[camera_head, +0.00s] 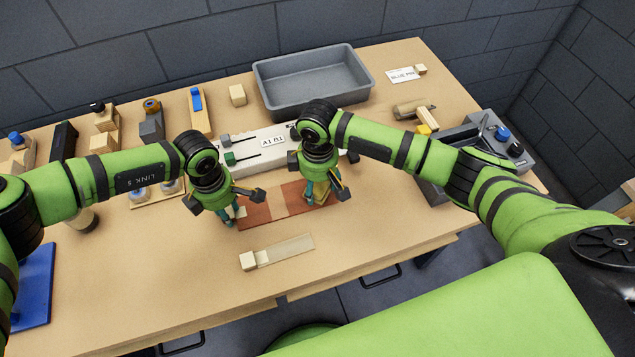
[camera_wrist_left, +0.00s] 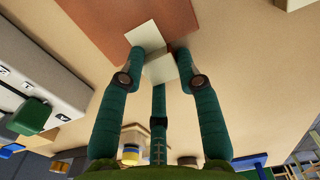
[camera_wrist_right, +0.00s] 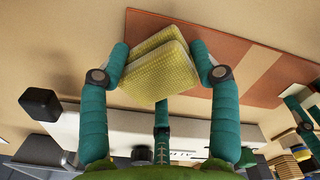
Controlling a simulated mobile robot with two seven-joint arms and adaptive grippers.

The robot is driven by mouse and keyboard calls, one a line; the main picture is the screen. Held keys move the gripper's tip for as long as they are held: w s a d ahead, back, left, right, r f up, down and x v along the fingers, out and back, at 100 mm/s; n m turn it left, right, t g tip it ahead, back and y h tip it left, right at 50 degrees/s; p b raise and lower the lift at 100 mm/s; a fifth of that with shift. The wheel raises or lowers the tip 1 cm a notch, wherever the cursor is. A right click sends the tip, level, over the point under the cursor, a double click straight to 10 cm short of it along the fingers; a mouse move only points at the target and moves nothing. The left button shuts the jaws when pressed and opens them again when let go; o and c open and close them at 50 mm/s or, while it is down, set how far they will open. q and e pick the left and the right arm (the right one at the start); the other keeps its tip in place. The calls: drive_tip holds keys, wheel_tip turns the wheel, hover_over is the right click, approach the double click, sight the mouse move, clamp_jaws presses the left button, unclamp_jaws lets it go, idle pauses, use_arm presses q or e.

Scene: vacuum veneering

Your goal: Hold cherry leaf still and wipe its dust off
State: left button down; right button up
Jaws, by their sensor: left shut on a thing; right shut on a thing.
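The cherry leaf (camera_head: 258,212) is a flat reddish-brown sheet near the table's middle, with a paler band (camera_head: 292,198) across it. It also shows in the left wrist view (camera_wrist_left: 95,22) and the right wrist view (camera_wrist_right: 215,45). My left gripper (camera_head: 233,213) is shut on a small cream block (camera_wrist_left: 160,68) at the leaf's left end; whether the block presses the leaf is unclear. My right gripper (camera_head: 318,195) is shut on a folded yellow textured cloth (camera_wrist_right: 155,70) at the leaf's right end. Whether the cloth touches the leaf cannot be told.
A pale strip with a block (camera_head: 280,250) lies in front of the leaf. A dark grey device (camera_head: 480,150) stands right. The front table is mostly clear.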

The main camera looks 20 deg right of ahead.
sight(282, 202)
drive_tip(key=a, duration=0.9)
use_arm(q)
drive_tip(key=shift+a, duration=0.1)
use_arm(e)
drive_tip(key=d, duration=1)
drive_tip(key=shift+d, duration=0.4)
wheel_tip(282, 202, up, 8)
drive_tip(key=shift+a+r, duration=0.1)
drive_tip(key=shift+a, duration=0.05)
idle(0.5)
use_arm(q)
drive_tip(key=c, duration=0.8)
unclamp_jaws()
wheel_tip(282, 202, up, 12)
